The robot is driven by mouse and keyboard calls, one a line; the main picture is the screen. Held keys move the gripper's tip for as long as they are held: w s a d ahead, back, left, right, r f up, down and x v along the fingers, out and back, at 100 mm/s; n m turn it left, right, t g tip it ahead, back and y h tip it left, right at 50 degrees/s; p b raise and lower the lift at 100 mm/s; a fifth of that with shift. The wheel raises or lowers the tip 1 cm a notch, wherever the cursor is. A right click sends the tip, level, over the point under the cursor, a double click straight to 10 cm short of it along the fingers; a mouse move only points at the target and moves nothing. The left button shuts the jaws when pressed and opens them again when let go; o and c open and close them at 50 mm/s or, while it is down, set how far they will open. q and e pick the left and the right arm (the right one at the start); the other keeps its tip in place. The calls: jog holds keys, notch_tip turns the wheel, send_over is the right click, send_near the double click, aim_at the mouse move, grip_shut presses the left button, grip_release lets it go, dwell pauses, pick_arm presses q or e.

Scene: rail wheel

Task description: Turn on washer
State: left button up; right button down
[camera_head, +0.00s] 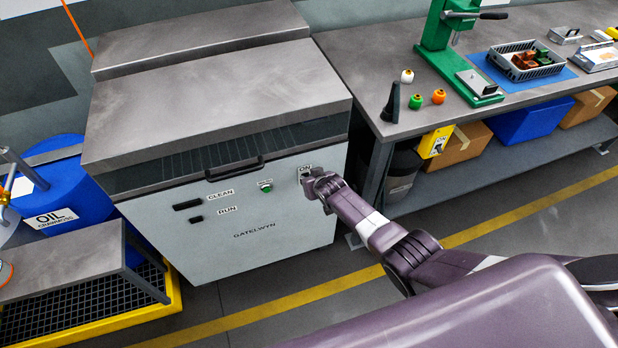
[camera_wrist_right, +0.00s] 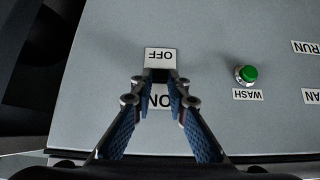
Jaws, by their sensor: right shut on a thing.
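The washer (camera_head: 235,235) is a pale grey cabinet with a steel lid and the name GATELWYN on its front. My right gripper (camera_head: 314,185) reaches the upper right of its front panel, just below the ON label (camera_head: 305,169). In the right wrist view, which sees the panel upside down, my right gripper (camera_wrist_right: 160,84) is shut on a small dark switch (camera_wrist_right: 160,74) between the OFF label (camera_wrist_right: 161,57) and the ON label. The fingers mostly hide the switch, so its position cannot be told. A green WASH button (camera_wrist_right: 246,74) sits beside it. My left gripper is not in view.
A workbench (camera_head: 375,75) with a green press (camera_head: 438,40) stands right of the washer. A blue oil drum (camera_head: 65,200) and a grey table (camera_head: 70,235) are at the left. The floor before the washer is clear, with a yellow line (camera_head: 285,303).

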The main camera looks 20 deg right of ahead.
jog(key=c, duration=1.9)
grip_release()
jog(key=shift+s+r, duration=0.1)
jog(key=shift+v, duration=5.85)
